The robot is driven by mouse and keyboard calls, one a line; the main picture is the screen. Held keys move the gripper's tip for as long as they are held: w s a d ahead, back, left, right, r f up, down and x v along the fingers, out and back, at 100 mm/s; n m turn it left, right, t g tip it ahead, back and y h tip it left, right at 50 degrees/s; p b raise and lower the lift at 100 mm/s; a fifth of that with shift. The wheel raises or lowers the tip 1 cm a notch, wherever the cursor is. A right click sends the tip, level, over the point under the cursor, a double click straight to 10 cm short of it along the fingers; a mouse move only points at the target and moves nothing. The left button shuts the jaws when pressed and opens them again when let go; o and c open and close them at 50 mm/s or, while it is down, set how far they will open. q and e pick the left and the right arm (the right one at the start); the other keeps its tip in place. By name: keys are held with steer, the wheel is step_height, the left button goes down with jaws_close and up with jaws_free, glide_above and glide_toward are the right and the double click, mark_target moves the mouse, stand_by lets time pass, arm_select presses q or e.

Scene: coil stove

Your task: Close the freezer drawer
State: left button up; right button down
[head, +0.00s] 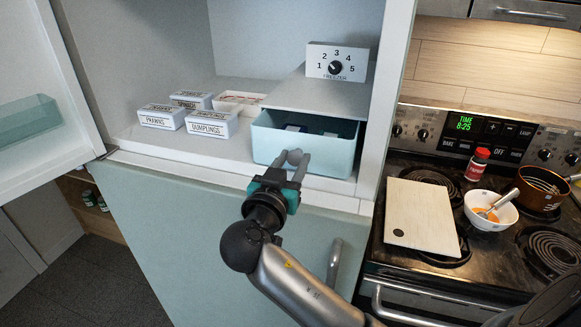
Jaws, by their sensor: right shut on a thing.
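The freezer drawer (332,155) is a pale blue box in the lower right of the open fridge compartment. It is pulled part way out, and dark items show inside past its front rim. My right gripper (292,160) is at the left part of the drawer's front, with its fingers shut at the front's upper area. What exactly lies between the fingers is hard to see; it appears to be the drawer front. A white panel (325,95) covers the drawer's rear. My left gripper is not in view.
White boxes of dumplings (212,124) and prawns (161,117) sit left of the drawer. A freezer dial (337,62) stands above it. The fridge door (35,100) is open at left. A stove with a cutting board (421,215), bowl (490,211) and pot (541,187) is at right.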

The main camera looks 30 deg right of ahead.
steer(key=b+x, duration=0.2)
steer(key=x, duration=0.5)
steer(key=shift+w+d+b, duration=0.1)
steer(key=shift+w+b, duration=0.1)
steer(key=shift+b, duration=0.15)
steer(key=shift+w+d, duration=0.2)
steer(key=shift+d, duration=0.05)
steer(key=shift+r, duration=0.25)
steer(key=c, duration=0.9)
jaws_free()
steer(key=o, duration=0.4)
steer(key=shift+w+d+f, duration=0.1)
steer(key=shift+d+f, duration=0.05)
steer(key=shift+f, duration=0.05)
